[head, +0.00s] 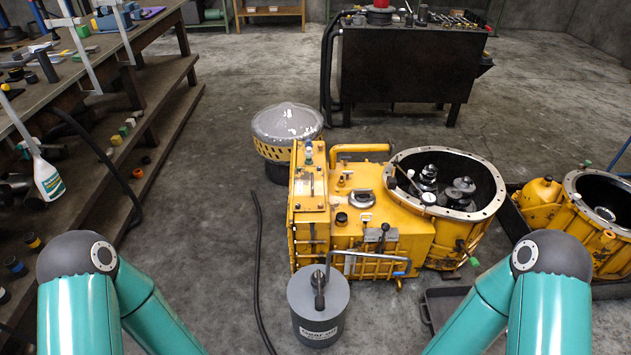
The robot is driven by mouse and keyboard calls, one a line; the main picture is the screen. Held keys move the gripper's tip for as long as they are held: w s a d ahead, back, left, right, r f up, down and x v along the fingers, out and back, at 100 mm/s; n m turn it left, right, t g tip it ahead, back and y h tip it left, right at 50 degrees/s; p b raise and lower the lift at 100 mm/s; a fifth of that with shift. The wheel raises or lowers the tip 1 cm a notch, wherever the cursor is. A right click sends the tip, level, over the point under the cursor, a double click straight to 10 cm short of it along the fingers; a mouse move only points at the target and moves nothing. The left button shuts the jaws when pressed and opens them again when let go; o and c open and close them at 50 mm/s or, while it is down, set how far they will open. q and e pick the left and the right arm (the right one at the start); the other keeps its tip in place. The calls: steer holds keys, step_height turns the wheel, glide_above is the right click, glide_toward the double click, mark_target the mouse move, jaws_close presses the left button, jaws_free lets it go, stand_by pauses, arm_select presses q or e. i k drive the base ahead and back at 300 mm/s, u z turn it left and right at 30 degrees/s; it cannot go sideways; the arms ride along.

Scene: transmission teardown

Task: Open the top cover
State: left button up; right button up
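The yellow transmission housing (365,225) stands on the floor in the middle of the head view. A flat yellow top plate (311,190) with bolts lies along its left side; I cannot tell whether this is the top cover. A round opening with a grey metal rim (480,213) on the right of the housing shows dark gears (440,187) inside. My two teal arms show at the lower left and lower right, apart from the housing. Neither gripper is in view.
A grey canister (319,312) stands in front of the housing. A grey-topped round part (287,124) is behind it. A second yellow casing (598,215) is at right. A workbench (110,50) lines the left; a black tool cart (405,65) stands behind. A black hose (257,270) lies on the floor.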

mark_target(309, 192)
steer(key=z, duration=0.05)
steer(key=i, duration=0.95)
steer(key=u, duration=0.1)
